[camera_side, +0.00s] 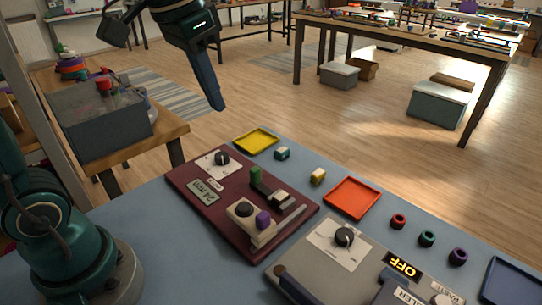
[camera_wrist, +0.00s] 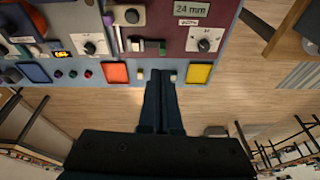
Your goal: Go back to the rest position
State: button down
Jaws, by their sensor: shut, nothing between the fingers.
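My gripper (camera_side: 218,106) is raised in the air above and behind the far edge of the blue work table (camera_side: 158,213), clear of everything on it. Its fingers point down and are shut together with nothing between them. In the wrist view the closed fingers (camera_wrist: 161,76) reach toward the table edge, between the orange-red tray (camera_wrist: 117,73) and the yellow tray (camera_wrist: 200,74). The maroon board (camera_side: 222,226) carries a black knob, a "24 mm" display, a green block (camera_side: 255,174) and a purple block (camera_side: 263,219).
A grey unit with an "OFF" display (camera_side: 402,265) stands at the front right. Small teal (camera_side: 282,153) and yellow (camera_side: 318,176) blocks lie near the trays. Red, green and purple rings (camera_side: 458,257) lie toward a dark blue tray (camera_side: 510,283). Wooden floor lies open beyond the table.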

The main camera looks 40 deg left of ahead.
jog(key=s+d+f+t, duration=0.2)
jog(key=s+f, duration=0.6)
jog(key=s, duration=0.2)
jog(key=shift+n, duration=0.4)
